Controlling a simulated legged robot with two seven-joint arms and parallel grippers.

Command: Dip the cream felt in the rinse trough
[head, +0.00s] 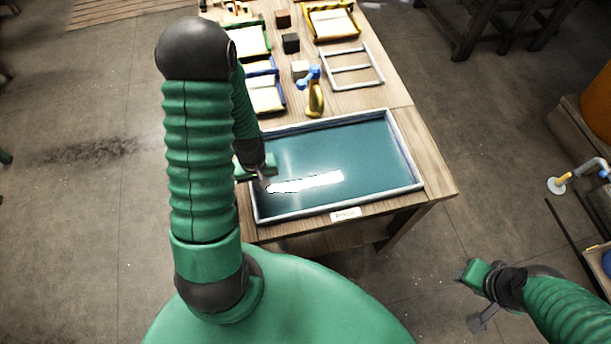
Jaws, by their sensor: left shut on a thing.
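The rinse trough (405,152) is a pale-rimmed basin of teal water at the near end of the wooden table, with a label on its front edge. My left gripper (263,174) is at the trough's left side, over or just inside the rim, partly hidden by my forearm. It is shut, and what it holds is mostly hidden. A bright white strip (305,182) extends right from it across the water; I cannot tell whether this is the cream felt or glare. My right gripper (475,297) is apart from the table at lower right, its fingers spread and empty.
A yellow spray bottle (315,98) with a blue head stands behind the trough. Beyond it are an empty pale frame (379,70), small blocks (290,43) and coloured frames with pale sheets (332,25). Pipework (560,184) stands at right; the floor between is clear.

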